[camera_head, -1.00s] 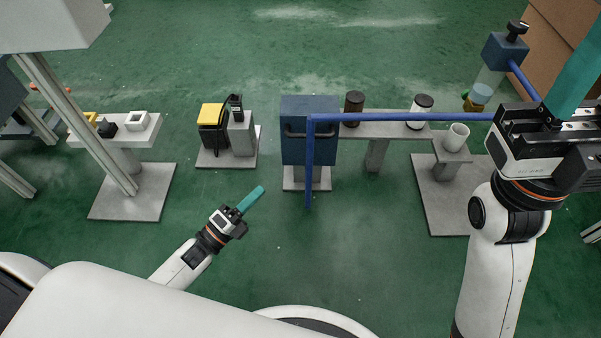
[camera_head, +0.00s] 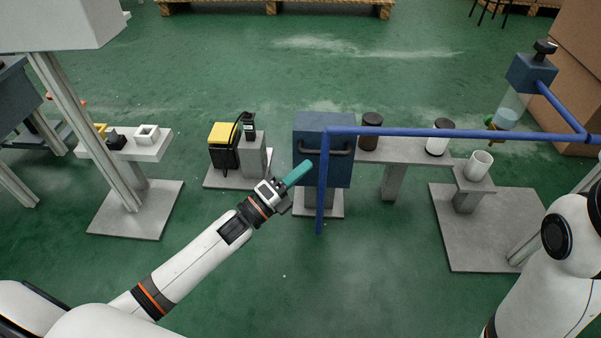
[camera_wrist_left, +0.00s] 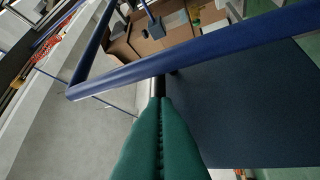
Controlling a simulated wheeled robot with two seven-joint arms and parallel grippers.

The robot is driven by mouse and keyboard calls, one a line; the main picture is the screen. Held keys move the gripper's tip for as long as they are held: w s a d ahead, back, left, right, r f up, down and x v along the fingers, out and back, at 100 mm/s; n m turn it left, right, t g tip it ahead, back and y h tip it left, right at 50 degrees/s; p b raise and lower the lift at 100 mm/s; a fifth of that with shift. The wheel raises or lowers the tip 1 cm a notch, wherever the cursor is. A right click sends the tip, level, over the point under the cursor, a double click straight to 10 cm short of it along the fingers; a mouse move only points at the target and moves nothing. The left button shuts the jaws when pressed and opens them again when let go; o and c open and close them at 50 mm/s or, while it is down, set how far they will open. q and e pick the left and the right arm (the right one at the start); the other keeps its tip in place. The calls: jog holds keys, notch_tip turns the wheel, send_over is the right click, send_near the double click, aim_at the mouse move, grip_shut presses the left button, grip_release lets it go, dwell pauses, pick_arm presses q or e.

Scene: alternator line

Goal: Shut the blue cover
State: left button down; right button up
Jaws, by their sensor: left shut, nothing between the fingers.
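The blue cover (camera_head: 340,172) is a dark blue panel with a dark bar handle, on a grey post at the middle of the head view. I cannot tell whether it stands ajar. My left gripper (camera_head: 302,170) has its teal fingers closed and empty, with the tips at the cover's left edge in the head view. In the left wrist view a dark blue panel (camera_wrist_left: 250,115) fills the right side beside the closed teal fingers (camera_wrist_left: 162,105). A dark bar end shows just beyond the tips; contact is unclear. My right gripper is out of view.
A yellow-topped black device (camera_head: 223,135) stands left. A grey bench (camera_head: 400,152) with jars stands right.

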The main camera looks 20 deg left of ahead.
pick_arm(q)
jog(key=shift+w+a+r, duration=0.15)
jog(key=shift+w+r, duration=0.05)
jog(key=shift+w, duration=0.2)
jog(key=shift+r, duration=0.1)
